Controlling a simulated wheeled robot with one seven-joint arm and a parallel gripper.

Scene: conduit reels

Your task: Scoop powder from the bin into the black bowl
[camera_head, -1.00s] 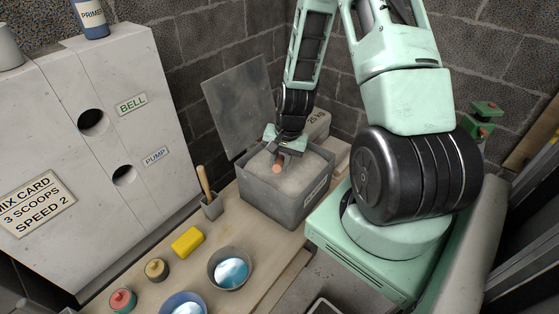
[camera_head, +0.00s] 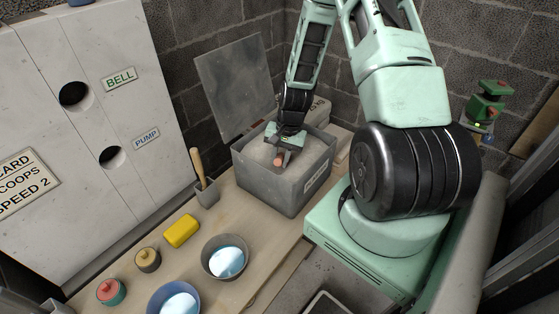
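The grey bin (camera_head: 275,190) stands on the bench with its lid raised behind it, and pale powder (camera_head: 258,152) fills it almost to the rim. My gripper (camera_head: 281,158) points down into the bin, close to the powder. A copper-coloured round end (camera_head: 279,161) shows between its fingers, and it seems shut on it. This looks like a handle; whatever is below it is hidden. A dark grey to black bowl (camera_head: 216,244) stands at the bench's front, left of the bin. Something pale blue and shiny is inside it.
A blue bowl (camera_head: 153,302), also with pale blue inside, is nearer the front. A yellow block (camera_head: 181,231), two small jars (camera_head: 148,260) and a holder with a wooden handle (camera_head: 199,168) stand along the bench. A cabinet (camera_head: 90,140) rises at left; the raised lid (camera_head: 233,88) stands behind the bin.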

